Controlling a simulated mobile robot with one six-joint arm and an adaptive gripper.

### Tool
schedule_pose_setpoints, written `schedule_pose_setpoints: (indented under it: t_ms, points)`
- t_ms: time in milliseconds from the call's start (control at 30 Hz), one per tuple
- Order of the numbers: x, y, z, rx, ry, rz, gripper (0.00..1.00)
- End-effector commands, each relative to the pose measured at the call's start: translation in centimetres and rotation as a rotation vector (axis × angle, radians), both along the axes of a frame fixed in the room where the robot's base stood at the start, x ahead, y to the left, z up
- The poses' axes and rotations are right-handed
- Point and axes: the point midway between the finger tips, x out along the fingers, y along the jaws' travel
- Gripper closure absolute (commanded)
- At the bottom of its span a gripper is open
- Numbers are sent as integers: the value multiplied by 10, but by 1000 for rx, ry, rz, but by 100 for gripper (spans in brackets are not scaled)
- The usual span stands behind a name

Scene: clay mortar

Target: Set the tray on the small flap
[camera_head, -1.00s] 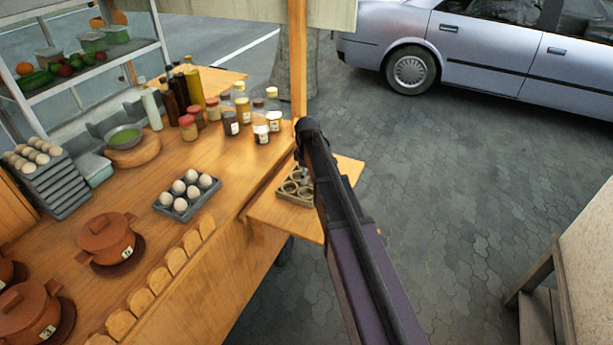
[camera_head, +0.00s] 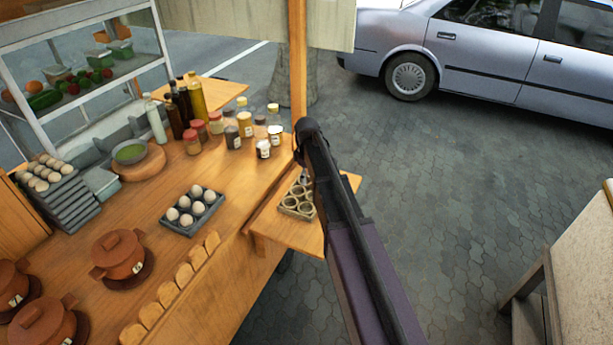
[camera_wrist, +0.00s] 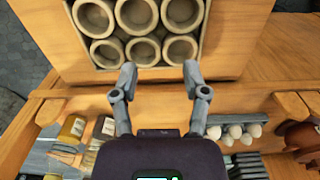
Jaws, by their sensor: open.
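A small tray (camera_head: 284,207) holding several round, hollow clay cups lies on the small wooden flap (camera_head: 290,233) at the counter's side. My arm hides part of both in the head view. In the wrist view the tray (camera_wrist: 204,40) is at the top, its upper part cut off, flat on the flap (camera_wrist: 232,55). My gripper (camera_wrist: 160,76) is open and empty, its two fingers apart just off the tray's near edge in the picture. I cannot tell its height above the flap. In the head view my gripper is hidden behind my arm.
Bottles and jars (camera_head: 245,124) stand near the wooden post (camera_head: 297,60). Lidded clay pots (camera_head: 118,252) stand at left. Open paving (camera_head: 440,190) lies right of the flap.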

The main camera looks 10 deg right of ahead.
Motion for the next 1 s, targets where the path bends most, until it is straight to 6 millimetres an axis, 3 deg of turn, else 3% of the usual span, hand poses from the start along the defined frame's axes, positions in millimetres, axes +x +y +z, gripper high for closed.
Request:
schedule_pose_setpoints:
  t_ms: [767, 867, 1000]
  points:
    - [-1, 0, 3, 0, 0, -2, 41]
    - [-9, 0, 3, 0, 0, -21, 41]
    - [-35, 0, 3, 1, 1, -102, 41]
